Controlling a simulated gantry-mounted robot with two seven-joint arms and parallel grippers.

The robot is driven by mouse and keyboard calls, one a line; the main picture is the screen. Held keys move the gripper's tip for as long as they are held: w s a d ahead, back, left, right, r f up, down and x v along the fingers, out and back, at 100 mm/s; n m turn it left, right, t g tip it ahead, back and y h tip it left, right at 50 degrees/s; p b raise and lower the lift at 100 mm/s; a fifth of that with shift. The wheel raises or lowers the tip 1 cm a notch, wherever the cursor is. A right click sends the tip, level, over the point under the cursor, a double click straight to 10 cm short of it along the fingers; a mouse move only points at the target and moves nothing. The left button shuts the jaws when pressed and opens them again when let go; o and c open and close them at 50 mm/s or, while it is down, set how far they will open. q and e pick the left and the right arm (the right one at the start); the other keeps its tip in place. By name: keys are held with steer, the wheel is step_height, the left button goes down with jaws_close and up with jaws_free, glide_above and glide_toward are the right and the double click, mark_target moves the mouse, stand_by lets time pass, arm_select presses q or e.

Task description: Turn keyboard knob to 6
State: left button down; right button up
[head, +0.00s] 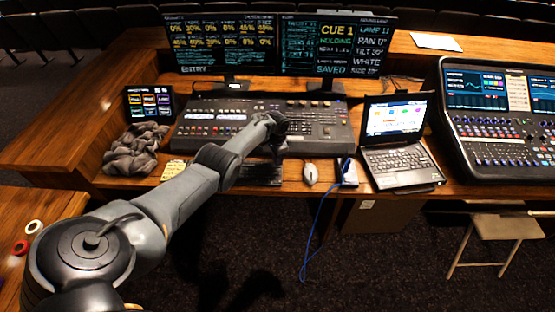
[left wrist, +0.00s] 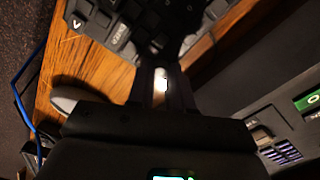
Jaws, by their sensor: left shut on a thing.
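The black keyboard (head: 262,173) lies on the desk in front of the lighting console, partly behind my left arm. In the left wrist view, its dark keys (left wrist: 115,40) fill the top left. My left gripper (head: 278,146) reaches down between the keyboard's back edge and the console's front; it also shows in the left wrist view (left wrist: 160,82). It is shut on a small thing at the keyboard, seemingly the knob. The fingers hide most of it, and a bright patch shows between them. I cannot read the knob's setting. My right gripper is out of view.
The console (head: 330,128) stands close behind the gripper. A white mouse (head: 310,174) lies right of the keyboard, then a blue cable (head: 320,215) and a laptop (head: 395,150). A grey cloth heap (head: 135,150) is at left. Two monitors (head: 335,45) stand behind.

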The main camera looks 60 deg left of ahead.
arm_select(q)
steer(key=m+b, duration=0.1)
steer(key=m, duration=0.2)
steer(key=shift+f, duration=0.1)
steer(key=shift+m, duration=1.1)
steer(key=shift+b, duration=0.3)
steer(key=c, duration=1)
jaws_free()
